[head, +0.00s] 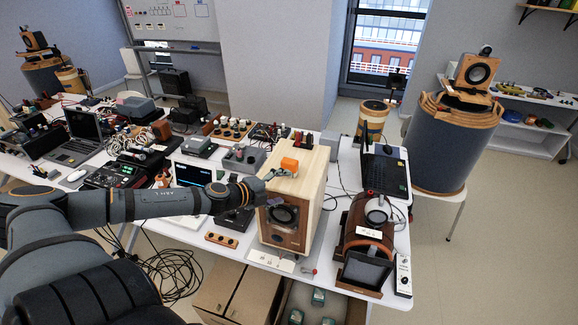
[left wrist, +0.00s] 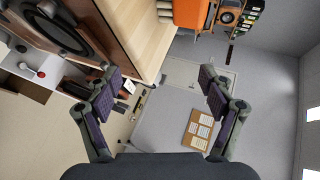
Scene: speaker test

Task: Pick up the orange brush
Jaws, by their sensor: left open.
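The orange brush (head: 289,164) shows as a small blocky orange shape on top of the pale wooden speaker box (head: 312,178). In the left wrist view, part of an orange shape (left wrist: 190,12) is cut off by the top edge. My left gripper (head: 271,187) is by the upper front left of the speaker box, a little nearer than the brush and to its left. In the left wrist view, its fingers (left wrist: 156,82) are spread apart with nothing between them. My right gripper is not in view.
A laptop (head: 384,172) and a brown wooden device (head: 366,236) stand right of the speaker box. Mixers, cables and a second laptop (head: 80,138) crowd the white table to the left. A small knob panel (head: 221,240) lies near the front edge. Cardboard boxes (head: 235,290) stand below.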

